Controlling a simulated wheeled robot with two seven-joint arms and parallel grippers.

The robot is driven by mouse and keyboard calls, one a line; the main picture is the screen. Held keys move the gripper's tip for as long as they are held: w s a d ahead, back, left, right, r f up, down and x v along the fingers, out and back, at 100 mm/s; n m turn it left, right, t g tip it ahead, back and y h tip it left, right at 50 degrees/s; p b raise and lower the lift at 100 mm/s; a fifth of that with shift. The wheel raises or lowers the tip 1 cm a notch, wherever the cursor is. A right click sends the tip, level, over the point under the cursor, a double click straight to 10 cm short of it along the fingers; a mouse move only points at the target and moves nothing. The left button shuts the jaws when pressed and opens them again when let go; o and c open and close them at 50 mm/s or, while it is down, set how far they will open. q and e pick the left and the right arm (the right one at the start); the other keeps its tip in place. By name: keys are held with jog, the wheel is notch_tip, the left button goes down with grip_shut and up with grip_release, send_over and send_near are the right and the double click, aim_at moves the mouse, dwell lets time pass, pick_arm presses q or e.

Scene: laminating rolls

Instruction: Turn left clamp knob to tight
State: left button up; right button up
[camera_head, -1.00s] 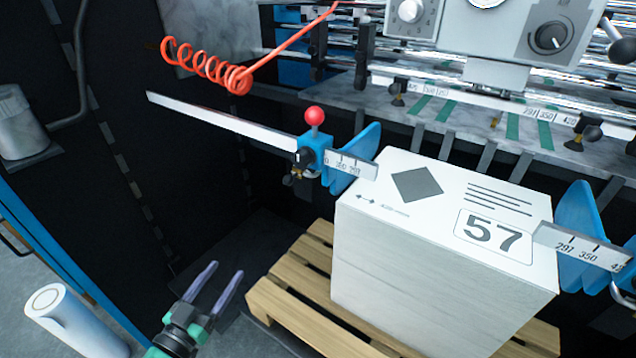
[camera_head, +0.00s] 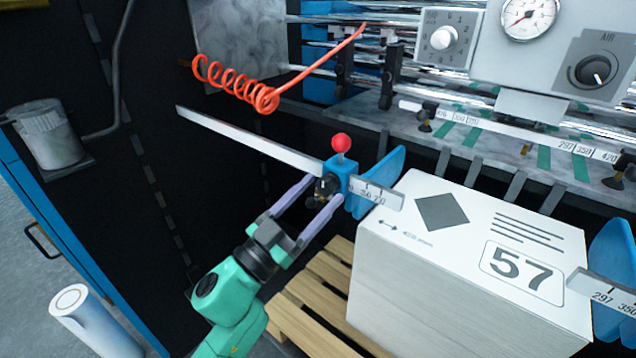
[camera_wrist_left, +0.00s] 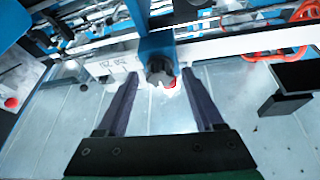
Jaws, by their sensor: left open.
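The left clamp is a blue block (camera_head: 343,174) on a long metal ruler bar, with a red ball lever (camera_head: 341,143) on top. Its small black knob (camera_head: 325,187) faces my left gripper. My left gripper (camera_head: 322,192) is open, with its two fingers reaching up to either side of the knob. In the left wrist view the dark lobed knob (camera_wrist_left: 160,72) sits between the fingertips, with visible gaps on both sides. Whether it is turned tight cannot be told. My right gripper is not in view.
A white paper stack (camera_head: 455,255) marked 57 stands on a wooden pallet (camera_head: 310,305), right of my gripper. A blue side guide (camera_head: 378,180) stands between clamp and stack. A red coiled hose (camera_head: 235,85) hangs above the ruler bar (camera_head: 250,141).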

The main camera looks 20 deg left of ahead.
pick_arm(q)
jog(key=shift+w+d, duration=0.15)
jog(key=shift+w, duration=0.15)
grip_shut()
